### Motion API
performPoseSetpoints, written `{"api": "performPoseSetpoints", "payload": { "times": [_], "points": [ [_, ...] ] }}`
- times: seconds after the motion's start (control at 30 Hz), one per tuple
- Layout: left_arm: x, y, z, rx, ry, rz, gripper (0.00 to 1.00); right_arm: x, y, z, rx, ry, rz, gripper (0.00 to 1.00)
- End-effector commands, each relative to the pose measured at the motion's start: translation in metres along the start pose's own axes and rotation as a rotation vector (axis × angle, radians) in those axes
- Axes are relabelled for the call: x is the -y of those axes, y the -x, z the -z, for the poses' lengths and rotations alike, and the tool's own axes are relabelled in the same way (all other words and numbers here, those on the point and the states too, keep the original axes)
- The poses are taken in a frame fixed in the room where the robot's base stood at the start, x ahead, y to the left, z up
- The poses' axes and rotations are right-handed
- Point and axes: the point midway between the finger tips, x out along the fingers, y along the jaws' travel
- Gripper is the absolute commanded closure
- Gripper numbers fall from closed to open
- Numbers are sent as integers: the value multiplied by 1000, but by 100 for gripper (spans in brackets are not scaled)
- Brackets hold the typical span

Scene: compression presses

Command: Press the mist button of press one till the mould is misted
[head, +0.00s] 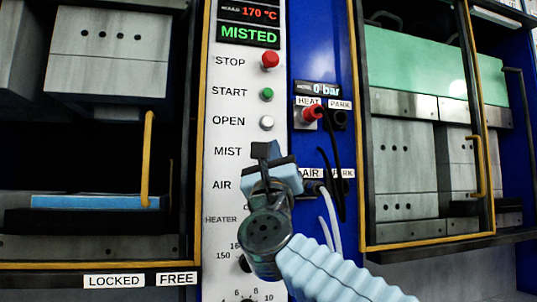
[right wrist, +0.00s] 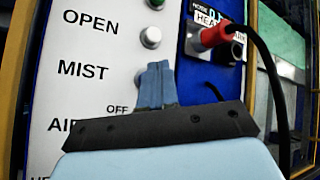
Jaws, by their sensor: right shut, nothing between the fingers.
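The white control panel (head: 226,130) stands in the middle of the head view. Its lit display (head: 249,35) reads MISTED in green, below a red 170 °C reading. My right gripper (head: 265,152) is shut and empty, with its fingertips at the MIST row. It hides most of the mist button in the head view. In the right wrist view, the shut fingers (right wrist: 155,84) are over the button spot beside the MIST label (right wrist: 83,71); a sliver of the button (right wrist: 139,79) shows at their left. I cannot tell whether they touch it. My left gripper is out of view.
Above MIST sit the red STOP (head: 270,60), green START (head: 267,94) and white OPEN (head: 266,123) buttons. Right of the panel, a red heat plug (head: 313,114) and hanging black cables are close to my gripper. An open press (head: 108,50) stands left, another press (head: 405,140) right.

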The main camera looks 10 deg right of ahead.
Motion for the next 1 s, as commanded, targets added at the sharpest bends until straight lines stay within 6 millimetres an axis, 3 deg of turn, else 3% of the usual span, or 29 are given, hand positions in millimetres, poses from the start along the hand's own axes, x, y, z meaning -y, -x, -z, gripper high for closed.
{"api": "performPoseSetpoints", "payload": {
  "times": [0.4, 1.0],
  "points": [
    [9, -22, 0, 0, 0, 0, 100, 20, 30, -19, 1, -1, 1, 100],
    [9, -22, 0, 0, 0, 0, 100, 22, 31, -22, 1, 0, 0, 100]
  ]
}}
